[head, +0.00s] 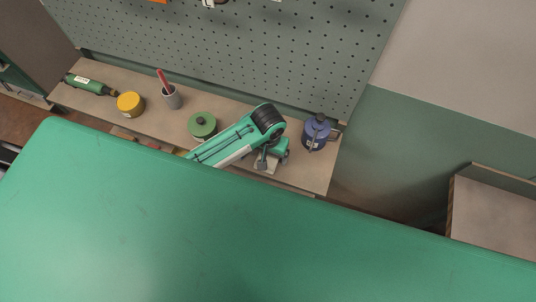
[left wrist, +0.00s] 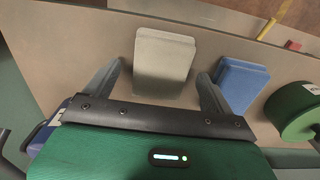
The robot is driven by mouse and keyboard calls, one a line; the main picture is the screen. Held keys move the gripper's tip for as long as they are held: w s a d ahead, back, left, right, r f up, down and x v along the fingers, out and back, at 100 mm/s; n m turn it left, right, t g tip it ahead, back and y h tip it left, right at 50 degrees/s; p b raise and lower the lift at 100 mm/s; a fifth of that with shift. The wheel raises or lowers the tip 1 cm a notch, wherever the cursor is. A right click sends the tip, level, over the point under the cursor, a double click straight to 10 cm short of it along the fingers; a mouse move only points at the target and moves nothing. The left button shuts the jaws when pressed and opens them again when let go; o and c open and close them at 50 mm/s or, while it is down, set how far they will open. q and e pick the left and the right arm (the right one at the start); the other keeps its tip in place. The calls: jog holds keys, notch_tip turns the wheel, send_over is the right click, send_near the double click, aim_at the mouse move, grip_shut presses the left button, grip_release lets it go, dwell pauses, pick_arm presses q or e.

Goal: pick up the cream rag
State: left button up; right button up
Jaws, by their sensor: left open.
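The cream rag (left wrist: 165,55) is a folded, pale grey-cream pad lying on the bench shelf in the left wrist view. My left gripper (left wrist: 160,80) is open, with one finger on each side of the rag's near part as seen in that view. Nothing is gripped, and I cannot tell how high the fingertips are above the shelf. In the head view my left gripper (head: 266,162) is over the shelf between the green and blue containers, and my arm hides most of the rag. My right gripper does not show.
A blue folded rag (left wrist: 240,82) lies just right of the right finger, with a green round container (left wrist: 296,112) beyond it. In the head view a blue canister (head: 316,133) stands right of the gripper. A yellow tin (head: 130,104) and grey cup (head: 171,98) stand left.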

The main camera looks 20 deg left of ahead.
pick_arm(q)
jog(key=shift+f, duration=0.45)
jog(key=c, duration=1.1)
jog(key=shift+o, duration=0.2)
pick_arm(e)
jog(key=shift+s+a+r, duration=0.1)
jog(key=shift+s+a, duration=0.15)
jog(key=shift+s, duration=0.05)
pick_arm(q)
jog(key=shift+r, duration=0.15)
pick_arm(e)
jog(key=shift+d, duration=0.1)
